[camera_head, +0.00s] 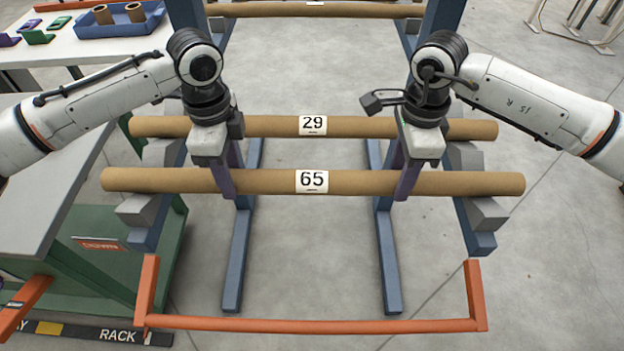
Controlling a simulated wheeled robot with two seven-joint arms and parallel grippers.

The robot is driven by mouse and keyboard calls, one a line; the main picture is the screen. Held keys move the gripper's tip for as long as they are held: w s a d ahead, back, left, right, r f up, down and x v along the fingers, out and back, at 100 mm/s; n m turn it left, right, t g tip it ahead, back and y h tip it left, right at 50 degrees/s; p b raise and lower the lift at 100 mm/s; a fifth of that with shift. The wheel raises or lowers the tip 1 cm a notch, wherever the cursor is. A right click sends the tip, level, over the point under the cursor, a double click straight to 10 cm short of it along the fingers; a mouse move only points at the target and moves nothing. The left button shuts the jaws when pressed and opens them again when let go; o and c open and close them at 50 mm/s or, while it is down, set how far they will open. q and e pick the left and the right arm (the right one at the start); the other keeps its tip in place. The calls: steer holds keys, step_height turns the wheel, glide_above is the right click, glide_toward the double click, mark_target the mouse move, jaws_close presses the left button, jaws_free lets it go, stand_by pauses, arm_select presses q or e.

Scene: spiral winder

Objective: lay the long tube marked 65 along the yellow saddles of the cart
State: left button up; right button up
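The long brown tube marked 65 (270,181) lies level across the near end of the blue rack (237,260), by its grey blocks (148,212). My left gripper (228,172) is over the tube left of its label, with one purple finger in front and one behind. My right gripper (402,172) straddles it the same way on the right. I cannot tell whether the fingers press on the tube, or whether it rests on the blocks or is just above them. No yellow saddles are in view.
A tube marked 29 (270,127) lies close behind; another tube (290,9) is at the far end. An orange bar (310,326) crosses in front. A green-sided bench (105,265) stands at left, a white table (85,45) behind it.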

arm_select(q)
steer(key=c, duration=0.6)
arm_select(e)
steer(key=c, duration=0.6)
arm_select(q)
steer(key=shift+c, duration=0.2)
arm_select(e)
steer(key=shift+c, duration=0.2)
arm_select(q)
steer(key=shift+r, duration=0.1)
arm_select(e)
steer(key=shift+r, duration=0.1)
